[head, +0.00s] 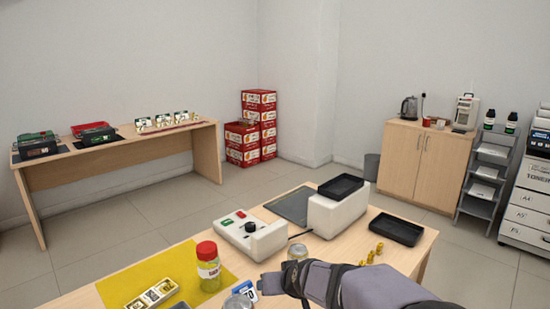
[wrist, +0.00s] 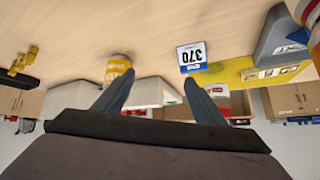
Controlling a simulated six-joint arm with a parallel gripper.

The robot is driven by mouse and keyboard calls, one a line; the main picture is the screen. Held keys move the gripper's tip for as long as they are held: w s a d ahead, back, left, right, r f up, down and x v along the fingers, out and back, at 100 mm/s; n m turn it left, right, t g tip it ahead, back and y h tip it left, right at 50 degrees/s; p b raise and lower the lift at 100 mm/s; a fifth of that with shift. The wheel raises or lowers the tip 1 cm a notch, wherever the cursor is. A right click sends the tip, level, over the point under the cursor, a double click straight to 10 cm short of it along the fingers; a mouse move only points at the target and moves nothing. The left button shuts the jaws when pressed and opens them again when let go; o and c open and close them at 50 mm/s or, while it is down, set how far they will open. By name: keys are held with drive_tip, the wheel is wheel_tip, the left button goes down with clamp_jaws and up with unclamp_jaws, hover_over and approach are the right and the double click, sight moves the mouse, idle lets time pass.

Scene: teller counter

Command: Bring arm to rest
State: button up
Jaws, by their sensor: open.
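My gripper (head: 272,284) is over the front part of the wooden counter (head: 190,262), with my grey arm coming in from the lower right in the head view. In the wrist view, which shows the scene upside down, my gripper (wrist: 158,92) has its two dark fingers spread apart with nothing between them. A yellow-labelled jar (wrist: 118,68) appears near one fingertip, and a card marked 370 (wrist: 191,57) near the other. Whether the fingers touch either cannot be told. My arm hides part of the counter in the head view.
A red-lidded jar (head: 208,265) and a coin tray (head: 153,294) stand on the yellow mat (head: 125,283). A white control box (head: 251,236), a white machine (head: 336,214), a black tray (head: 396,229) and small gold pieces (head: 371,256) are farther back. Open floor lies beyond.

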drive_tip(key=s+d+f+m+g+h, duration=0.1)
drive_tip(key=s+d+f+g, duration=0.3)
drive_tip(key=s, duration=0.6)
drive_tip(key=s+d+f+g+h+b, duration=0.15)
drive_tip(key=s+d+f, duration=0.3)
drive_tip(key=s, duration=0.55)
drive_tip(key=s+d+f+m+g, duration=0.1)
drive_tip(key=s+d+f+g, duration=0.2)
drive_tip(key=s+d, duration=0.5)
wheel_tip(320, 180, up, 18)
drive_tip(key=s+a+p, duration=0.1)
drive_tip(key=a+p, duration=0.1)
drive_tip(key=p, duration=1.6)
drive_tip(key=shift+s+a, duration=0.35)
drive_tip(key=shift+f, duration=0.15)
